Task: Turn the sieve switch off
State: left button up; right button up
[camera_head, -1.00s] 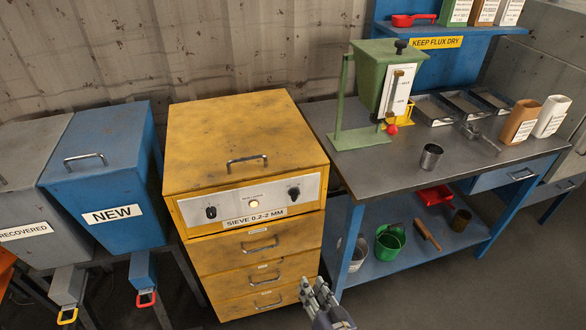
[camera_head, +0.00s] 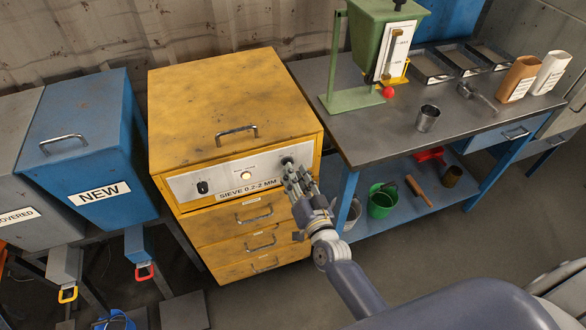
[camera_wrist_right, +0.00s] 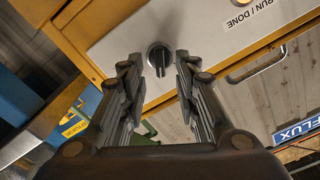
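The yellow sieve cabinet (camera_head: 235,110) stands in the middle of the head view. Its pale front panel (camera_head: 222,177) carries a left black knob (camera_head: 202,187), a lit round lamp (camera_head: 246,175) and a right black knob (camera_head: 287,161). My right gripper (camera_head: 290,172) is at the right knob and partly covers that end of the panel. In the wrist view the right gripper (camera_wrist_right: 157,72) is open, with the dark knob (camera_wrist_right: 159,58) between its fingertips and gaps on both sides. Contact is not visible. My left gripper is not in view.
A workbench (camera_head: 375,135) with a green hopper (camera_head: 375,40) and a metal cup (camera_head: 427,118) stands right of the cabinet. The blue NEW bin (camera_head: 85,130) stands on the left. The floor in front of the cabinet drawers is open.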

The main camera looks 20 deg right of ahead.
jog(key=shift+w, duration=1.05)
jog(key=shift+c, duration=0.5)
grip_shut()
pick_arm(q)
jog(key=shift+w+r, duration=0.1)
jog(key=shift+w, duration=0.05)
